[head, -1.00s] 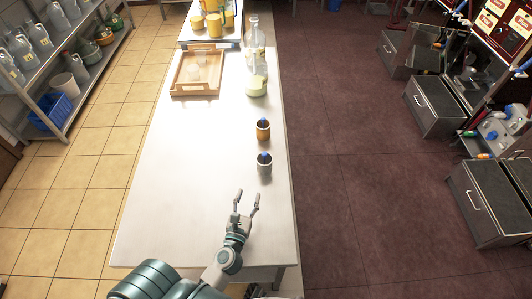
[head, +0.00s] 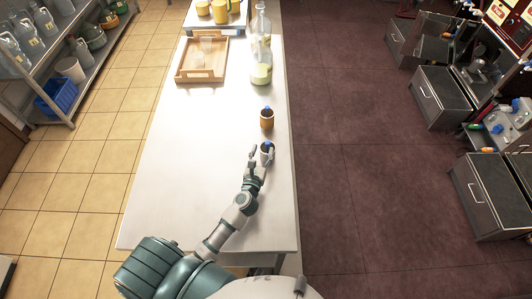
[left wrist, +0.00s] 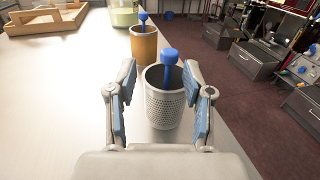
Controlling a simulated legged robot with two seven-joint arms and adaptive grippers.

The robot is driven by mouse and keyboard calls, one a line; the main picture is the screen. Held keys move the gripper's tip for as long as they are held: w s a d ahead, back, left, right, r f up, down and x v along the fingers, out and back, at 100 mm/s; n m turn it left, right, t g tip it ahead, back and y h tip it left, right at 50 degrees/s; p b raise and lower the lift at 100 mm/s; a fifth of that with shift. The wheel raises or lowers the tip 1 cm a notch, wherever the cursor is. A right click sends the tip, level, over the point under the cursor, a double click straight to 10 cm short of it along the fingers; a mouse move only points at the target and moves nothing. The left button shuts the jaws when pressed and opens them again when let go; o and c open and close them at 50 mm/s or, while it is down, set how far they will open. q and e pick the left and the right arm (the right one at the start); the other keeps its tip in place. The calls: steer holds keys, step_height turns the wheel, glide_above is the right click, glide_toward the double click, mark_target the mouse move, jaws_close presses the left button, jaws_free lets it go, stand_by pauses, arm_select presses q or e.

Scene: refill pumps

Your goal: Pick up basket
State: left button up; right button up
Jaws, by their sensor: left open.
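A small perforated metal basket (left wrist: 165,108) stands upright on the table, with a blue round-topped piece (left wrist: 169,62) sticking up from it. It also shows in the head view (head: 266,150), partly covered by my fingers. My left gripper (head: 261,157) is open at the basket, one finger on each side. In the left wrist view, gaps show between the basket and both blue-padded fingers. My right gripper is not in view.
An orange-brown cup (head: 267,120) with a blue-topped piece stands just behind the basket. The table's right edge is close to the basket. The table's left part is clear.

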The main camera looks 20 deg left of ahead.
mark_target(267, 146)
arm_select(q)
steer(key=w, duration=0.4)
steer(key=shift+w+d, duration=0.35)
steer(key=shift+d, duration=0.05)
steer(key=shift+s+a, duration=0.1)
steer(key=shift+a, duration=0.2)
steer(key=shift+c, duration=0.7)
steer(key=shift+a, duration=0.2)
steer(key=c, duration=0.8)
steer(key=shift+d, duration=0.1)
steer(key=shift+d, duration=0.2)
